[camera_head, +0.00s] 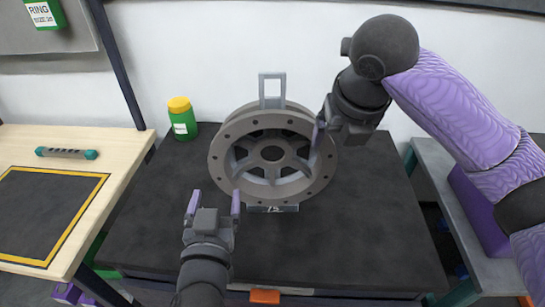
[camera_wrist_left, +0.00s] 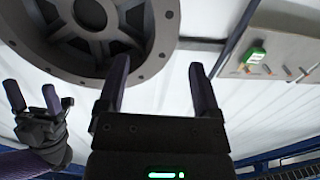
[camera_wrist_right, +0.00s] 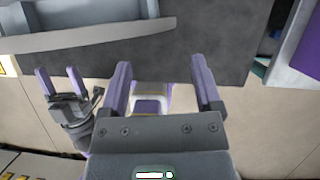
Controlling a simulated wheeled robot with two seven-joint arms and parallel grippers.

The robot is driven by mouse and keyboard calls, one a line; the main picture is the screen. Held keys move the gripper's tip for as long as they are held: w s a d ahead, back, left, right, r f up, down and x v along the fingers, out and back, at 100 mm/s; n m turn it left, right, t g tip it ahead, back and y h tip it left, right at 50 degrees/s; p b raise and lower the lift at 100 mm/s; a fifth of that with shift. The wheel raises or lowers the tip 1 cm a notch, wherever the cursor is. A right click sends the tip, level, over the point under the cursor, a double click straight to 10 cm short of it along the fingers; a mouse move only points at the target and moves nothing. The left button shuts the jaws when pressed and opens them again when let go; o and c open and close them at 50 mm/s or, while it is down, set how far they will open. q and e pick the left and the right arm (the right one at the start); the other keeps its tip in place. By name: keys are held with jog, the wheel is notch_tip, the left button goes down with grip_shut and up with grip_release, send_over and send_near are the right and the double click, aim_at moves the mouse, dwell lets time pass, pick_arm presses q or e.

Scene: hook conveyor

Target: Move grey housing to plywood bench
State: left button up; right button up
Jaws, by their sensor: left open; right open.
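The grey housing (camera_head: 225,155) is a round, spoked flange with bolt holes and a bracket-like handle on top. It stands upright on a dark bench, and its rim also shows in the left wrist view (camera_wrist_left: 150,65). The plywood bench (camera_head: 115,145) is at the left, with a yellow-bordered black area on it. My left gripper (camera_head: 212,203) is open and empty, in front of the housing's lower left. My right gripper (camera_head: 328,135) is open at the housing's right rim; contact cannot be told. In the right wrist view its fingers (camera_wrist_right: 160,65) have nothing between them.
A green jar with a yellow lid (camera_head: 182,118) stands behind the housing's left. A grey and green tool (camera_head: 66,153) lies on the plywood bench. A dark post (camera_head: 117,65) rises at that bench's back corner. The dark bench top (camera_head: 340,240) is clear in front.

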aim_at(221, 169)
pick_arm(q)
jog(key=w, duration=0.8)
jog(key=shift+a, duration=0.2)
pick_arm(e)
jog(key=x, duration=0.8)
pick_arm(q)
jog(key=shift+c, duration=0.2)
pick_arm(e)
jog(key=shift+c, duration=0.3)
pick_arm(q)
jog(key=shift+s, duration=0.1)
grip_shut()
pick_arm(e)
jog(key=shift+r, duration=0.1)
grip_shut()
